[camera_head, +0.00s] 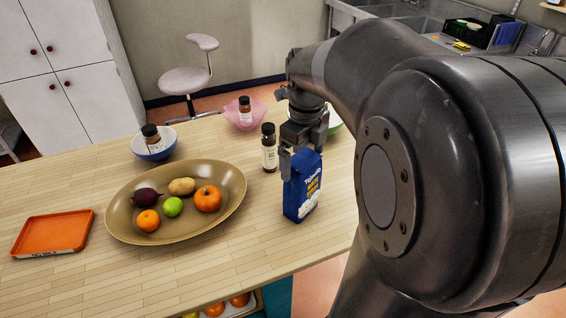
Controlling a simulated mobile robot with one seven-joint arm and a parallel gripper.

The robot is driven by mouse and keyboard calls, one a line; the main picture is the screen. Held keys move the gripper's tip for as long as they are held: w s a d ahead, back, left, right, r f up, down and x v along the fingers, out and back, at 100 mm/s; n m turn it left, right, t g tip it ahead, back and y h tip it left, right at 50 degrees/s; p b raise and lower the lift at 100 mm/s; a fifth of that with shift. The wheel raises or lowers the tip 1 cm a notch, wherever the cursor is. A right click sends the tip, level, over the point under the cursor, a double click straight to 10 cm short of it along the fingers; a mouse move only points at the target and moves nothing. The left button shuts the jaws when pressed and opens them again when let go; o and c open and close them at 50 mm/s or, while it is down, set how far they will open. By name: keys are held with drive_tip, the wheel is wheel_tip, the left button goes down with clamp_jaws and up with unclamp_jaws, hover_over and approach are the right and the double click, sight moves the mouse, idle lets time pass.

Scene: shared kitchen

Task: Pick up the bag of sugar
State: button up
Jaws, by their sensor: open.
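The bag of sugar (301,193) is a blue packet with white and yellow print. It stands upright on the wooden table near the right front edge. My gripper (300,157) points down at the top of the bag, with one finger showing at the bag's upper left. The jaws are open. The far finger is hard to make out, and I cannot tell whether the fingers touch the bag. My arm covers the right side of the view.
A dark-capped bottle (269,150) stands close behind the bag to the left. A brown oval dish (122,222) holds fruit and vegetables. An orange tray (52,232) lies at left. A blue bowl (154,155), a pink bowl (243,120) and a green bowl (334,118) stand along the back.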

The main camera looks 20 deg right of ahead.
sight(302, 186)
wheel_tip(302, 186, down, 5)
drive_tip(key=shift+d+f, duration=0.1)
drive_tip(key=shift+c, duration=0.2)
drive_tip(key=c, duration=1.8)
drive_tip(key=shift+c, duration=0.5)
drive_tip(key=shift+r, duration=0.2)
